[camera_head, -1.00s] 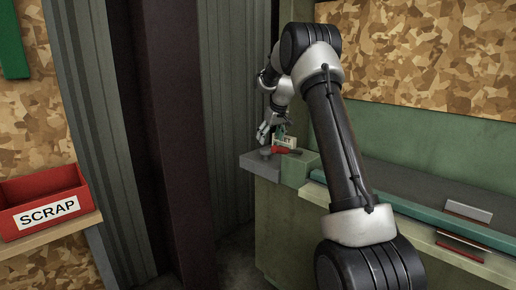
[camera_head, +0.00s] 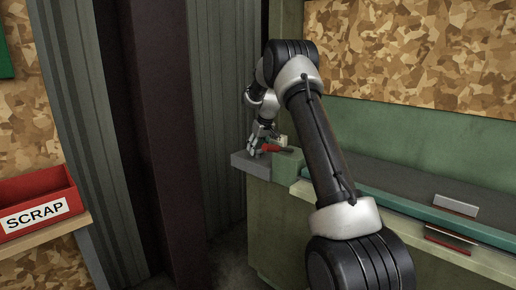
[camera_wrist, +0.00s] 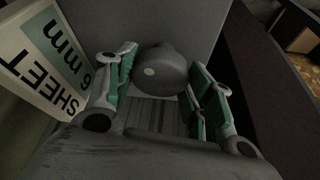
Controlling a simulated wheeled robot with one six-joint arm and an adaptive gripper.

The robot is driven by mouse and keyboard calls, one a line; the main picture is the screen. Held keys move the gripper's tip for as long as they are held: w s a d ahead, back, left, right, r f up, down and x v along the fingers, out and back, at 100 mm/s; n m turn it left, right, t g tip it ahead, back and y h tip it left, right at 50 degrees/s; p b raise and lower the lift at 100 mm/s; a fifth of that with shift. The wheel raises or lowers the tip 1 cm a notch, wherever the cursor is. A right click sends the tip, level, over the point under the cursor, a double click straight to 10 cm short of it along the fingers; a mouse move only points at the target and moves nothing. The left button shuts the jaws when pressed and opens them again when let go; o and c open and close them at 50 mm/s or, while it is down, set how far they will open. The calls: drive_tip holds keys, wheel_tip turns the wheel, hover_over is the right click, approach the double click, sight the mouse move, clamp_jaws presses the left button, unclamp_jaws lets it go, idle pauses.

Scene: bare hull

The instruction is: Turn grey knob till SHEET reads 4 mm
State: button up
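The grey knob (camera_wrist: 161,71) is a rounded dark grey cap with a pale dot on its left part. In the wrist view it sits between the green-padded fingers of my gripper (camera_wrist: 163,82), near their tips. The fingers are apart, and I cannot tell whether either pad touches the knob. The white sign (camera_wrist: 40,62), at the left of the wrist view, reads SHEET 6 mm, seen tilted. In the head view my gripper (camera_head: 255,145) points down at the grey end block (camera_head: 248,166) and hides the knob; part of the sign (camera_head: 283,140) shows behind.
A red lever (camera_head: 282,149) lies close beside my gripper. A green bench with a teal rail (camera_head: 410,205) runs to the right. A red SCRAP bin (camera_head: 30,190) stands on a shelf at the left. A dark post (camera_head: 160,120) rises left of the block.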

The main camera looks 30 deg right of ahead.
drive_tip(key=shift+m, duration=0.3)
drive_tip(key=shift+c, duration=0.4)
drive_tip(key=m+h, duration=0.1)
drive_tip(key=m, duration=0.1)
drive_tip(key=m+h, duration=0.1)
drive_tip(key=m, duration=0.2)
drive_tip(key=shift+a+g, duration=0.2)
drive_tip(key=shift+g, duration=0.1)
drive_tip(key=m+h, duration=0.1)
drive_tip(key=m, duration=0.2)
drive_tip(key=m+g+h, duration=0.1)
drive_tip(key=m, duration=0.2)
drive_tip(key=shift+w, duration=0.1)
drive_tip(key=o, duration=1)
drive_tip(key=shift+a+r, duration=0.1)
drive_tip(key=shift+r, duration=0.05)
drive_tip(key=v, duration=1.1)
drive_tip(key=shift+w+a+r, duration=0.1)
drive_tip(key=shift+a+r, duration=0.05)
drive_tip(key=shift+r, duration=0.2)
